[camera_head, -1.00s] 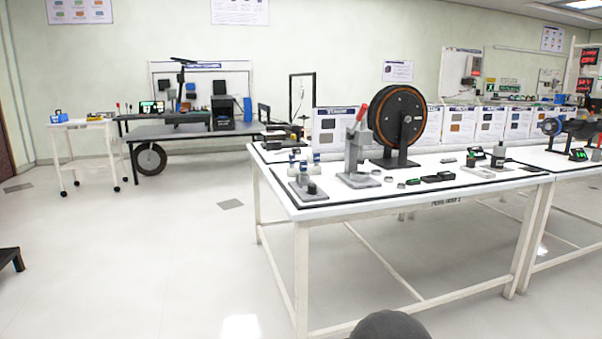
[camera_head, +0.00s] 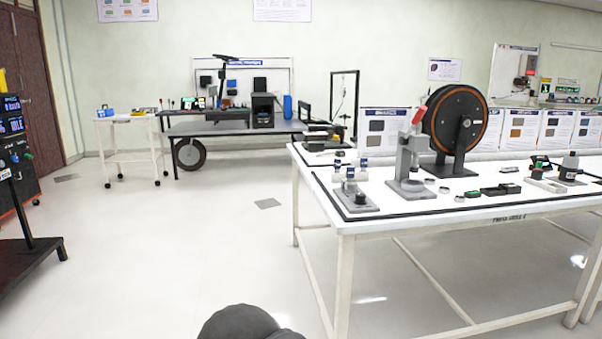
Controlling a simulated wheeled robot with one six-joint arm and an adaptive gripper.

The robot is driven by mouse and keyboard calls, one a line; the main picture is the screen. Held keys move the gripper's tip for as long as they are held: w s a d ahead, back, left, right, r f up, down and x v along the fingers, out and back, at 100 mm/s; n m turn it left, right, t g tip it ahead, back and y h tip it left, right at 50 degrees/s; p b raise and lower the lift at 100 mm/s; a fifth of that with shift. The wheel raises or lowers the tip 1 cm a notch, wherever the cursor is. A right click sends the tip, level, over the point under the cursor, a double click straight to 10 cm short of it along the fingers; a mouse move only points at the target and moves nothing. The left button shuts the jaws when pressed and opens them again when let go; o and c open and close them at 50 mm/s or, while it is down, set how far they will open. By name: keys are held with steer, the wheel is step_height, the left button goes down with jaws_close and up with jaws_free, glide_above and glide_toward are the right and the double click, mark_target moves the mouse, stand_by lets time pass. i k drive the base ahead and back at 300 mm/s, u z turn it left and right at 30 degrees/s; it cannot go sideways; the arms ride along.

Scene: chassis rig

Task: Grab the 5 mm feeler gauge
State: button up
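I cannot make out a 5 mm feeler gauge in this view; any such small part is too small to tell at this distance. A white workbench (camera_head: 400,219) stands at the right with many small items on it. A dark rounded shape at the bottom edge appears to be part of my own body. My gripper is not in view.
A grey press (camera_head: 410,160) and a large black wheel (camera_head: 456,131) stand on the workbench. A grey bench (camera_head: 222,129) and a white cart (camera_head: 129,119) stand at the back. A dark stand (camera_head: 30,250) is at the left. The middle floor is clear.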

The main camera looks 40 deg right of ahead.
mark_target(350, 169)
steer(key=u, duration=0.1)
steer(key=i, duration=0.7)
steer(key=z, duration=0.8)
steer(key=i, duration=0.55)
steer(key=z, duration=0.55)
